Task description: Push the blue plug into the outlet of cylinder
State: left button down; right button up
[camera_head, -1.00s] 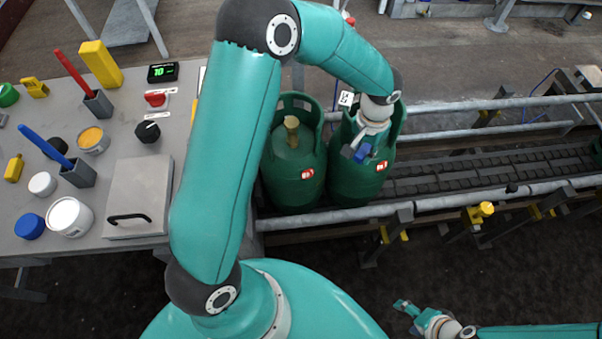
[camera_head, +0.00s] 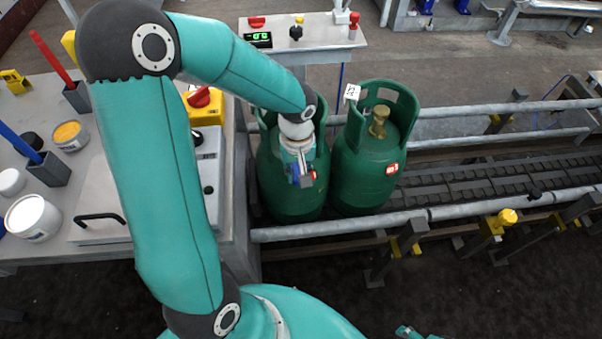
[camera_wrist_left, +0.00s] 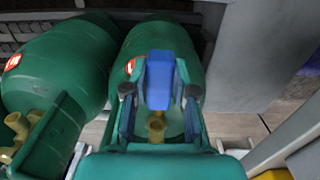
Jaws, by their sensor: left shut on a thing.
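My left gripper (camera_head: 302,178) is shut on the blue plug (camera_wrist_left: 160,80), which sits between its fingers in the wrist view. In the head view it hangs in front of the left green cylinder (camera_head: 285,200), at its upper part. In the wrist view, this cylinder's brass valve (camera_wrist_left: 156,127) shows between the fingers, just below the plug; I cannot tell whether they touch. The right green cylinder (camera_head: 365,175) stands beside it with its brass valve (camera_head: 378,122) uncovered. Of my right gripper (camera_head: 408,332), only a teal tip shows at the bottom edge.
A conveyor (camera_head: 480,182) with metal rails (camera_head: 470,206) runs to the right, empty beyond the cylinders. A bench (camera_head: 100,180) with containers is at left. A control panel (camera_head: 310,32) stands behind. A yellow box with a red knob (camera_head: 203,105) is beside my arm.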

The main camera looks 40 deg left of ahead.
pick_arm(q)
jog(key=shift+f, duration=0.1)
jog(key=shift+w+a, duration=0.7)
jog(key=shift+a, duration=0.1)
jog(key=shift+b, duration=0.55)
dwell(1.3)
jog(key=shift+w+a, duration=0.45)
jog(key=shift+a, duration=0.15)
dwell(0.3)
jog(key=shift+w+a, duration=0.2)
jog(key=shift+a, duration=0.05)
jog(key=shift+w+a+r, duration=0.15)
jog(key=shift+r, duration=0.05)
jog(key=c, duration=0.9)
grip_release()
jog(key=shift+o, duration=0.2)
